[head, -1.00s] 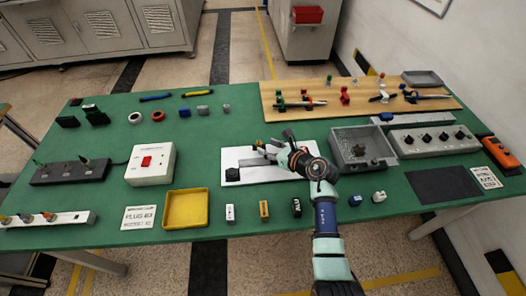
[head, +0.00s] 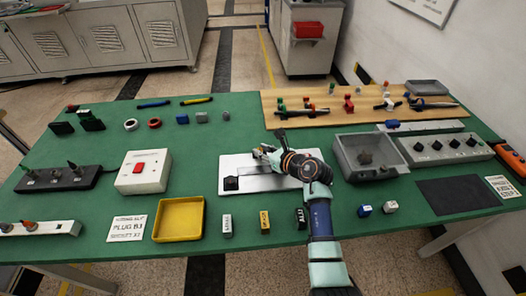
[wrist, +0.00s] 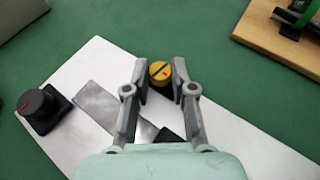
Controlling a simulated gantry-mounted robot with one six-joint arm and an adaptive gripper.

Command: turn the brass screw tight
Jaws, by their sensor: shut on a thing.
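The brass screw (wrist: 159,72) shows in the wrist view as a round yellow head with a dark slot and an orange-red mark, standing upright at the far edge of a white plate (wrist: 85,78). My gripper (wrist: 160,70) has one finger on each side of the screw head and is shut on it. In the head view my gripper (head: 265,153) is over the far side of the same plate (head: 230,162), and its fingers and arm mostly hide the screw.
A black knob (wrist: 41,107) with a red mark stands at the plate's left. A grey metal strip (wrist: 112,103) lies on the plate, partly under my gripper. A grey bin (head: 345,163) is to the right, a yellow tray (head: 158,234) front left, and a wooden board (head: 285,105) behind.

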